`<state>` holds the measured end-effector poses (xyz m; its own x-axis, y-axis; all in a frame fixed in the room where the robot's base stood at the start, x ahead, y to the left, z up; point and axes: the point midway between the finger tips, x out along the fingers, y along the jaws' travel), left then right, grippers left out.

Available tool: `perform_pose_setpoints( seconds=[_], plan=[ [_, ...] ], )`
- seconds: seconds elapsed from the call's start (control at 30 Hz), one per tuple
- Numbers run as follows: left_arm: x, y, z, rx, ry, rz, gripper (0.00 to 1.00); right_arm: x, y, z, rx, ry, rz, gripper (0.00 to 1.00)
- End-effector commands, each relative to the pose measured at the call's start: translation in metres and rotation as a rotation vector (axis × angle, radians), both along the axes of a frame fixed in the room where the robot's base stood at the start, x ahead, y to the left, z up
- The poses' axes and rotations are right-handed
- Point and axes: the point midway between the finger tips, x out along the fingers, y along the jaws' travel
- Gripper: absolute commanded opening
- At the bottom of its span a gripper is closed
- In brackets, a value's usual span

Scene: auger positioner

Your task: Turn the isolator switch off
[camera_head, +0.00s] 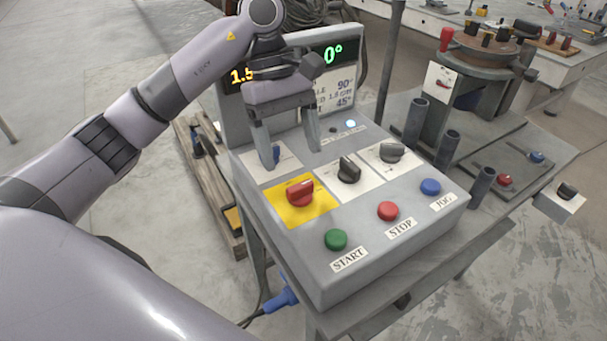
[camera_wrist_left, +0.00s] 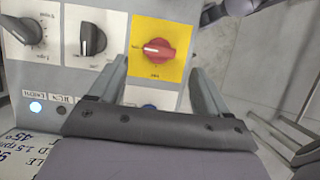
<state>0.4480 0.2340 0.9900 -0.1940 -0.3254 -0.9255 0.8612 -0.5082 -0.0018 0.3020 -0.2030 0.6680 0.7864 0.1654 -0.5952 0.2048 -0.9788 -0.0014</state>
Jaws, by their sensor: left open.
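The isolator switch is a red rotary knob (camera_head: 300,191) on a yellow plate (camera_head: 318,210) at the left of the grey control box's sloping face. In the left wrist view the red knob (camera_wrist_left: 157,49) shows beyond the fingertips, with a pale pointer mark on its left side. My left gripper (camera_head: 295,158) is open and empty, above the panel and behind the yellow plate. It is apart from the knob, and its fingers point down toward the panel. In the left wrist view the open fingers (camera_wrist_left: 158,80) frame the area just below the yellow plate. My right gripper does not show.
Two dark selector knobs (camera_head: 348,170) (camera_head: 391,152) sit right of the switch. Green START (camera_head: 336,240), red STOP (camera_head: 388,211) and blue JOG (camera_head: 430,187) buttons line the front. A display (camera_head: 335,60) stands behind my gripper. Dark upright posts (camera_head: 416,122) stand to the right.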

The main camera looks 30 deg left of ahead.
Motion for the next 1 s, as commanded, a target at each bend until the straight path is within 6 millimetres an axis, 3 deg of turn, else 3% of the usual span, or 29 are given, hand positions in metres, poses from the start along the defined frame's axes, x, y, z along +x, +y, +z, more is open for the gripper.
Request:
perform_pose_setpoints(
  seconds=[0.4, 0.77, 0.8, 0.97, 1.0],
  plan=[
    [-0.011, -0.018, -0.048, -0.003, 0.002, 0.000, 0.77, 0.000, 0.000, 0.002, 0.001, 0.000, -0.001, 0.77],
    [-0.012, -0.021, -0.055, -0.004, 0.000, 0.001, 0.77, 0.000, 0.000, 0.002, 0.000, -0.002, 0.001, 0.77],
    [-0.012, -0.021, -0.055, -0.004, 0.000, 0.001, 0.74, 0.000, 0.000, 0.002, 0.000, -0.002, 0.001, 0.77],
    [-0.012, -0.021, -0.055, -0.004, 0.000, 0.001, 0.22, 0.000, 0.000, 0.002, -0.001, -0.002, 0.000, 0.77],
    [-0.012, -0.021, -0.055, -0.004, 0.000, 0.001, 0.20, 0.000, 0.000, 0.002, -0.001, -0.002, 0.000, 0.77]
  ],
)
